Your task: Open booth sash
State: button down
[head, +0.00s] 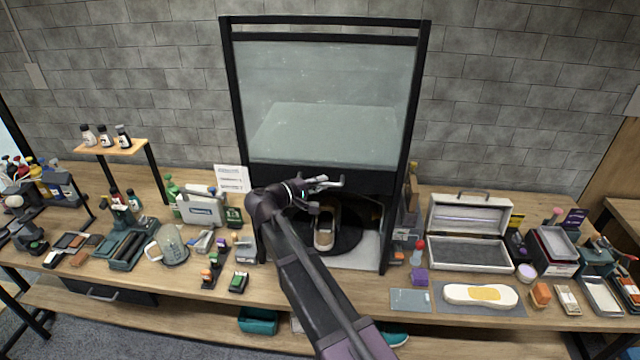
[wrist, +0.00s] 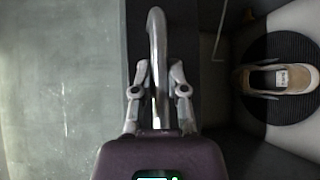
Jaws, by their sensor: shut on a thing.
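The booth sash (head: 330,75), a glass pane in a black frame, stands raised above an opening at the bottom of the booth. Its dark lower rail bears a curved metal handle (head: 325,184), which also shows in the wrist view (wrist: 156,35). My gripper (head: 312,188) is at this rail. In the wrist view, its two fingers (wrist: 159,75) are shut on the handle, one on each side. A beige sneaker (head: 323,238) sits on a round black turntable (head: 350,236) inside the booth, partly hidden by my arm. The sneaker also shows in the wrist view (wrist: 262,80).
A white case (head: 202,208), brushes and small tools crowd the table left of the booth. A red-capped bottle (head: 417,252), an open metal box (head: 468,215) and an insole on a grey mat (head: 480,295) lie to the right. Above the sash is a brick wall.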

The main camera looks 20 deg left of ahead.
jog(key=shift+r, duration=0.15)
jog(key=c, duration=0.6)
grip_release()
jog(key=shift+c, duration=0.2)
notch_tip(320, 180, down, 29)
jog(key=b, duration=2.9)
jog(key=p+v, duration=0.2)
jog(key=v, duration=1.1)
jog(key=shift+s, duration=0.2)
jog(key=shift+r, duration=0.1)
